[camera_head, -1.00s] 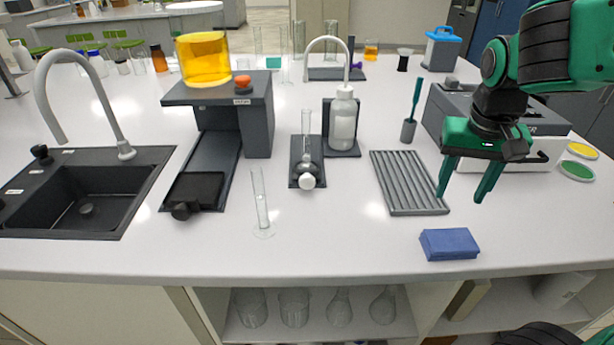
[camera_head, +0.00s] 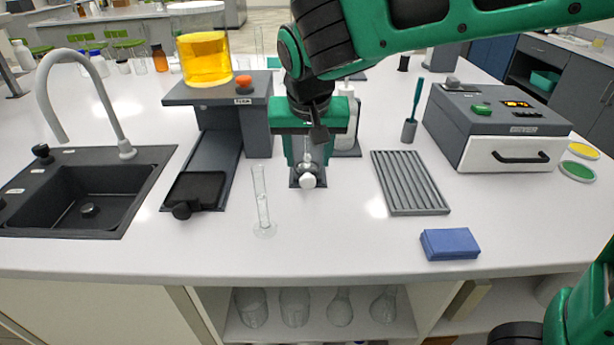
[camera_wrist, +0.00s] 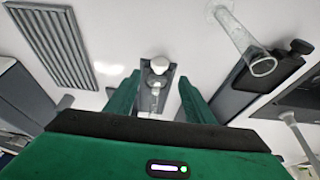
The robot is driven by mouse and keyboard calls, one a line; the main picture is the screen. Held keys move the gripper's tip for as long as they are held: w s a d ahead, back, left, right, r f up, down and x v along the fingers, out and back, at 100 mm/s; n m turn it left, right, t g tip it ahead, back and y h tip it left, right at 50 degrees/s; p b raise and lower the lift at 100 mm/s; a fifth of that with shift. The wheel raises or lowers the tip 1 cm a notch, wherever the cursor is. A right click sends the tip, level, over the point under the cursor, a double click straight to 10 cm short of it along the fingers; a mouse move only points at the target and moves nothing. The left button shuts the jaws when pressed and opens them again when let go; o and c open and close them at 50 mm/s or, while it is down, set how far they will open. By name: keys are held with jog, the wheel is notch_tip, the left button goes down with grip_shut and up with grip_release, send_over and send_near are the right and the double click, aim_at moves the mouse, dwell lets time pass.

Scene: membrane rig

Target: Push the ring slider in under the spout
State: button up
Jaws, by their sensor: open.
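The ring slider is on a narrow dark track, with a round white knob (camera_head: 307,181) at its near end. Clear glassware (camera_head: 307,160) stands on it, partly hidden. My gripper (camera_head: 309,162) is open around the glassware, one finger on each side, with no visible grip. In the wrist view the knob (camera_wrist: 159,63) shows between and just beyond the fingertips (camera_wrist: 159,77). The spout is hidden behind my arm. The white bottle (camera_head: 345,122) behind the track is partly covered by my gripper.
A slender glass cylinder (camera_head: 262,205) stands close by on the left. A dark stand (camera_head: 255,125) with a yellow-filled tank (camera_head: 205,58) and a black-knobbed tray (camera_head: 195,190) is farther left. A ridged grey rack (camera_head: 409,182) lies right.

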aim_at(308, 177)
jog(key=x, duration=0.9)
grip_shut()
jog(key=shift+w, duration=0.1)
